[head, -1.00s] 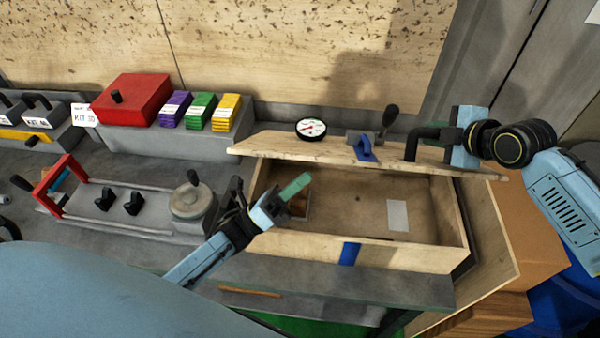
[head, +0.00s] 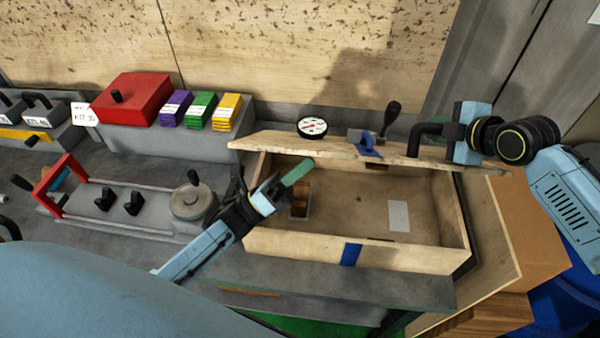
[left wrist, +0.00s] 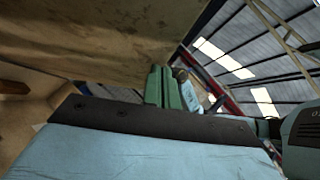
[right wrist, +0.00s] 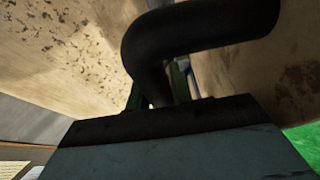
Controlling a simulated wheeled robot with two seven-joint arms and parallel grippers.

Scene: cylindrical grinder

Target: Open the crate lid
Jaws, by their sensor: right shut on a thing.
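The wooden crate (head: 320,250) stands on the bench with its lid (head: 300,146) raised along the back, so the inside shows. A black bent handle (head: 424,132) is on the lid's right part; my right gripper (head: 446,142) is shut on it. The handle fills much of the right wrist view (right wrist: 190,35). My left gripper (head: 298,172) has its green fingers together, empty, over the crate's left part below the lid edge. In the left wrist view its fingers (left wrist: 163,88) appear close to the lid's underside (left wrist: 90,40); contact is unclear.
Inside the crate are a white sheet (head: 398,216) and a small box (head: 299,203). A dial gauge (head: 312,127) and a lever (head: 390,112) are behind the lid. A red box (head: 132,98) stands left. A cardboard box (head: 520,220) is at right.

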